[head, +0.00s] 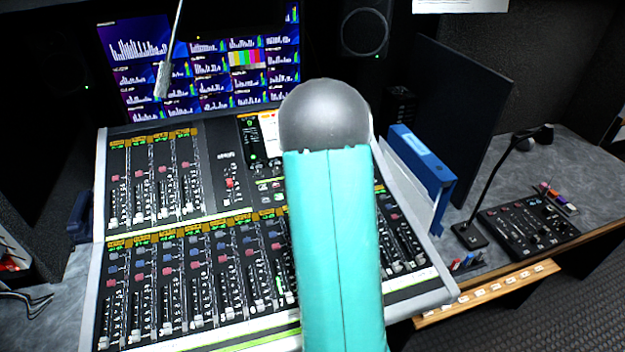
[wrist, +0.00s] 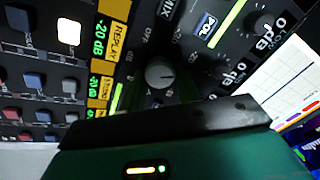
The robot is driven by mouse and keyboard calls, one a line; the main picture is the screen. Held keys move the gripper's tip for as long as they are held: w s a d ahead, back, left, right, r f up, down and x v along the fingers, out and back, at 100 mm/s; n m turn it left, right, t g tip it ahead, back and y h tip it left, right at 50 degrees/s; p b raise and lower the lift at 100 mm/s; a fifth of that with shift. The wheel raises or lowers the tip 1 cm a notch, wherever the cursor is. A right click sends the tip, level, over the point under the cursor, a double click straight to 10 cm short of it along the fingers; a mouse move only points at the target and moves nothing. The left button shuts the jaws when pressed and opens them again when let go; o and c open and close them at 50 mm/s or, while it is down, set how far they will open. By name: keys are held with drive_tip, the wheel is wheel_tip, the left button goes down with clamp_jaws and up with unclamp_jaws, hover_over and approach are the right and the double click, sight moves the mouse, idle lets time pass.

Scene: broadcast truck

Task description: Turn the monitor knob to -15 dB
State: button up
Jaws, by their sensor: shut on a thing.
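The monitor knob (wrist: 159,74) is a small grey round knob with a pale pointer line, seen near the middle of the wrist view. Printed scale marks with "OFF" and dB values surround it on the dark panel. My gripper (wrist: 162,88) is at the knob and shut on it; its fingertips are dark and hard to make out. In the head view my teal arm covers the gripper and the knob. The mixing console (head: 233,205) fills the middle of that view.
A second knob (wrist: 264,22) sits at upper right in the wrist view. Fader strips and buttons lie to the left. In the head view, screens (head: 140,50) stand behind the console, with a blue binder (head: 422,160) and a small microphone panel (head: 530,225) to the right.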

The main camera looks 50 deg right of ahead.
drive_tip(key=m, duration=0.5)
drive_tip(key=shift+m, duration=0.4)
idle(0.3)
drive_tip(key=o, duration=1)
drive_tip(key=shift+c, duration=0.2)
drive_tip(key=v, duration=1.3)
drive_tip(key=shift+s+r, duration=0.2)
drive_tip(key=shift+r, duration=0.15)
drive_tip(key=shift+a, duration=0.2)
